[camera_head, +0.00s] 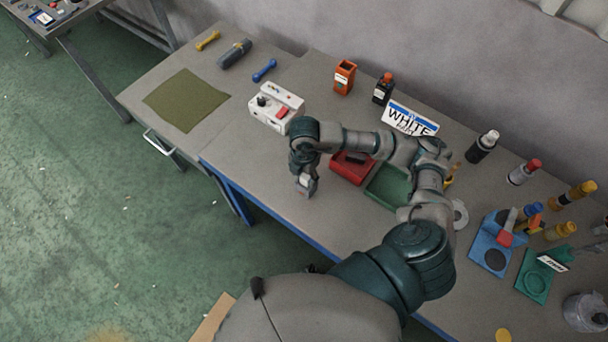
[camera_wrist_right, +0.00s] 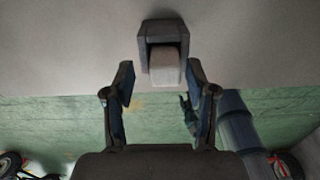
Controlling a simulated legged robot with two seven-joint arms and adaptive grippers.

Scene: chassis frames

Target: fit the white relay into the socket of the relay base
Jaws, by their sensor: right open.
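In the right wrist view, the white relay (camera_wrist_right: 166,72) shows as a pale block against the dark grey relay base (camera_wrist_right: 164,32). The base frames the relay's top and sides; I cannot tell how deep the relay sits in the socket. My right gripper (camera_wrist_right: 160,75) is open, with one finger on each side of the relay and a visible gap to both. In the head view my right gripper (camera_head: 305,187) points down near the table's front edge, with the relay and base small and largely hidden there. My left gripper is not in view.
The grey table (camera_head: 262,190) has free room left of my gripper. A white box with a red button (camera_head: 276,108) stands behind it. A red tray (camera_head: 350,168) and a green tray (camera_head: 386,188) lie to the right. Bottles and blue and green fixtures stand at the far right.

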